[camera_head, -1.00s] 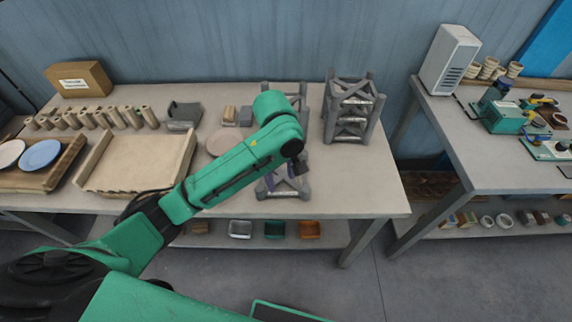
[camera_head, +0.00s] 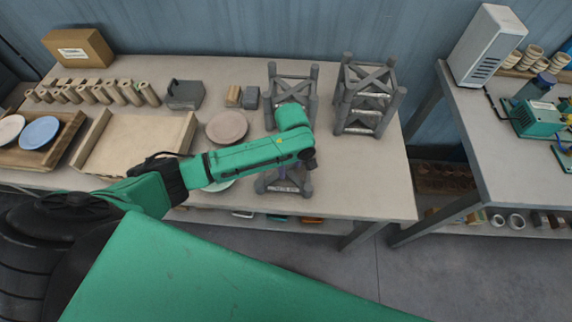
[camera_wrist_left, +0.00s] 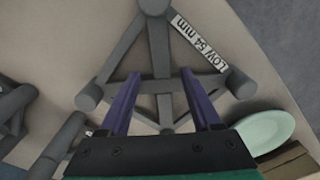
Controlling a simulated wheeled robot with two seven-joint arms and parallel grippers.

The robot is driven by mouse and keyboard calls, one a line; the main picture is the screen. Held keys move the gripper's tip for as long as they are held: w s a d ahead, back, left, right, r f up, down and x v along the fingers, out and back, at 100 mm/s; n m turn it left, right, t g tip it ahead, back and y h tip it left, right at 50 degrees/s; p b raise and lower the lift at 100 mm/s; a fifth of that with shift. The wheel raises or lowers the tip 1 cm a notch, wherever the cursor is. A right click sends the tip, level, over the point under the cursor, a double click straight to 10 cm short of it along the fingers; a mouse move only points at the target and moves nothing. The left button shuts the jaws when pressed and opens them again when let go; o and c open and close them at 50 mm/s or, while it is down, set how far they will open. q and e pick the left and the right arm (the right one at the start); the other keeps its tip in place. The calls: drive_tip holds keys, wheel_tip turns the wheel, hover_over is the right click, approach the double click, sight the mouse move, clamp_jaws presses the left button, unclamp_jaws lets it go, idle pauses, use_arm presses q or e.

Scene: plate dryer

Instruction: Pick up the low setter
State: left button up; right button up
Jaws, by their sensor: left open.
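The low setter (camera_head: 285,187) is a small grey three-cornered frame with stubby round posts near the table's front edge, partly hidden by my left arm. In the left wrist view it (camera_wrist_left: 160,50) carries a white label reading "LOW 54 mm". My left gripper (camera_wrist_left: 159,75) is open, with purple fingers over the setter and one of its bars between them. Whether the fingers touch it I cannot tell. In the head view the gripper (camera_head: 284,172) is mostly hidden under the arm. My right gripper is not in view.
Two taller grey setters (camera_head: 292,88) (camera_head: 367,98) stand behind and to the right. A tan disc (camera_head: 227,127) lies left of the low setter. A pale green plate (camera_wrist_left: 268,131) is close by. A shallow tray (camera_head: 135,140) fills the table's left part.

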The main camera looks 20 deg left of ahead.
use_arm(q)
drive_tip(key=shift+s+f, duration=0.3)
drive_tip(key=shift+f, duration=0.4)
drive_tip(key=shift+s+f, duration=0.2)
drive_tip(key=shift+s, duration=0.45)
drive_tip(key=shift+w+f, duration=0.15)
drive_tip(key=shift+w, duration=0.1)
drive_tip(key=shift+w+f, duration=0.15)
drive_tip(key=shift+w, duration=0.3)
drive_tip(key=c, duration=0.5)
drive_tip(key=shift+w, duration=0.25)
clamp_jaws()
drive_tip(key=shift+s+r, duration=0.3)
drive_tip(key=shift+w, duration=0.2)
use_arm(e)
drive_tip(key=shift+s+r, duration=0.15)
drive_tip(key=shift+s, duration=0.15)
